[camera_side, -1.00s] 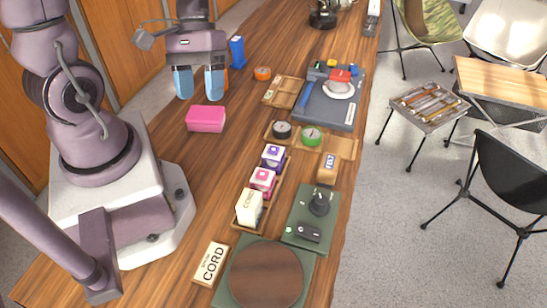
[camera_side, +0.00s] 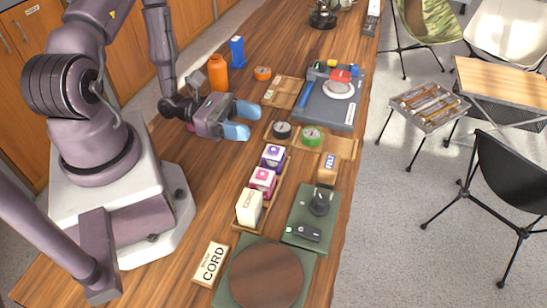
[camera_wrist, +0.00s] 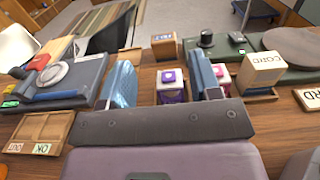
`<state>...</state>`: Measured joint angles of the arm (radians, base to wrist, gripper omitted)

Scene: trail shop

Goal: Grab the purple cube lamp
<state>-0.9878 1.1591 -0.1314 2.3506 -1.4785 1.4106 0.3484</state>
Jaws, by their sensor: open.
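The purple cube lamp (camera_side: 273,156) is a small white and purple cube standing at the far end of a narrow wooden tray (camera_side: 264,213). A similar pink cube (camera_side: 262,180) stands beside it in the same tray. My gripper (camera_side: 243,120) is open, tilted low over the table, up and left of the purple lamp in the side view. In the wrist view the purple lamp (camera_wrist: 171,84) shows ahead, between my two blue fingers (camera_wrist: 164,88), apart from them. The right finger partly hides the pink cube (camera_wrist: 221,76).
A white box (camera_side: 249,207) stands at the tray's near end. Dark and green round items (camera_side: 312,136) sit in another wooden tray beyond the lamp. A FELT block (camera_side: 327,168) is to the right. An orange bottle (camera_side: 218,73) stands behind my gripper.

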